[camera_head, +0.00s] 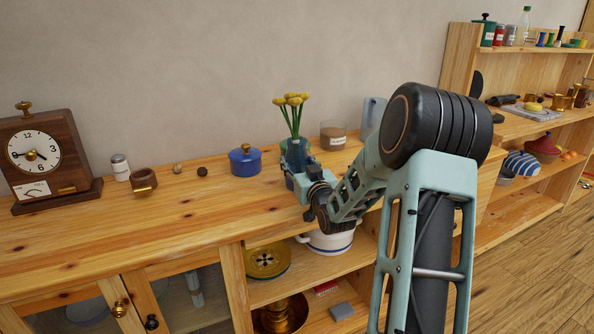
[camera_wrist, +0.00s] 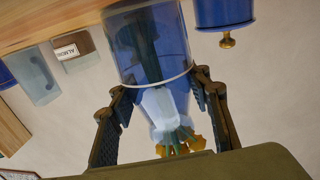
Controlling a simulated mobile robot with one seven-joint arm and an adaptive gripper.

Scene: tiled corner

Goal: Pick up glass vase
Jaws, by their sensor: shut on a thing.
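The glass vase (camera_head: 296,152) is blue and see-through and holds yellow flowers. It is upright at the wooden cabinet top (camera_head: 215,204), partly hidden by my gripper (camera_head: 300,180). In the wrist view the picture is upside down, and the vase (camera_wrist: 150,45) fills the upper middle, with stems inside and blooms low in the picture. My gripper (camera_wrist: 160,88) has one finger on each side of the vase near its rim and is shut on it. I cannot tell whether the vase's base touches the cabinet top.
A blue lidded pot (camera_head: 245,162) stands close left of the vase. A labelled brown jar (camera_head: 333,137) and a clear bluish container (camera_head: 373,113) stand to its right. A clock (camera_head: 48,158) is far left. The front of the cabinet top is mostly clear.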

